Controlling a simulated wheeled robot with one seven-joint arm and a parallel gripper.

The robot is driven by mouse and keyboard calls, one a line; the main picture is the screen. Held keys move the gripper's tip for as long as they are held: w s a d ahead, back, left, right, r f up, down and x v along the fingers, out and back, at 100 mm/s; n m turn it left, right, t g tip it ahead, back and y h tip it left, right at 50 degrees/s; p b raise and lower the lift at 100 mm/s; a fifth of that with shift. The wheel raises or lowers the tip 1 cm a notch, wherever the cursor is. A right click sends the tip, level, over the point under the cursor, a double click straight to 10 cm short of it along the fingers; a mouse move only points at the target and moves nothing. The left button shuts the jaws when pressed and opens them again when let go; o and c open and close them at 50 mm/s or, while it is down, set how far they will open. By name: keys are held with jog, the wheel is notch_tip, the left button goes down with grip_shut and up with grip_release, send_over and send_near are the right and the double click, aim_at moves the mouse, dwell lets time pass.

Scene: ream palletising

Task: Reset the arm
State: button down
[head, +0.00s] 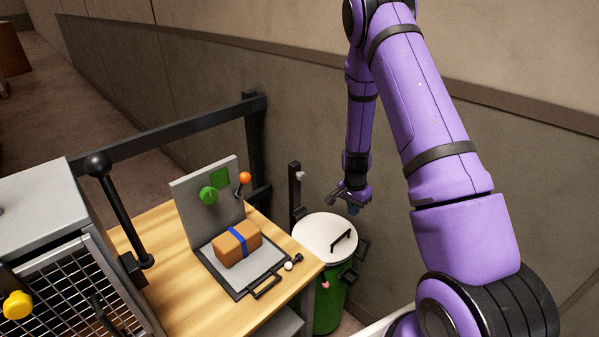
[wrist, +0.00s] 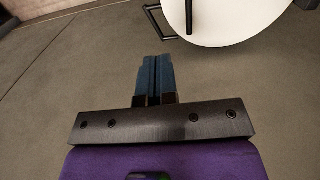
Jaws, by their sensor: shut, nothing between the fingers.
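My purple arm reaches up and over on the right of the head view, with its far links hanging down by the wall. My gripper (head: 352,206) is above and just behind the white-lidded green bin, apart from it. In the wrist view my gripper (wrist: 155,62) has its two blue fingers together, with nothing between them. Bare floor shows past the fingertips.
The green bin (head: 328,310) has a white lid (head: 318,232) with a black handle. A wooden table (head: 165,285) holds a brown parcel (head: 228,250) with a blue band on a grey plate. A black lever (head: 122,212) and mesh cage (head: 60,290) stand left. A black rail (head: 165,138) runs behind.

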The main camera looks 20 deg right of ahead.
jog(key=s+a+r+n+t, duration=0.15)
jog(key=a+r, duration=0.25)
jog(key=r, duration=0.6)
jog(key=s+a+r+n+t, duration=0.1)
jog(key=s+a+r+n, duration=0.15)
jog(key=r, duration=0.75)
jog(key=s+a+r+n+t, duration=0.1)
jog(key=a+r+n, duration=0.25)
jog(key=r, duration=0.75)
jog(key=s+a+r+n+t, duration=0.1)
jog(key=s+a+r+n, duration=0.2)
jog(key=s+r, duration=0.3)
jog(key=s+a+r+n+t, duration=0.1)
jog(key=s+a+r+n, duration=0.2)
jog(key=s+r, duration=0.4)
jog(key=shift+s+a+t, duration=0.35)
jog(key=shift+s+a, duration=0.05)
jog(key=shift+s, duration=4)
jog(key=shift+r+n, duration=0.1)
jog(key=shift+n, duration=0.15)
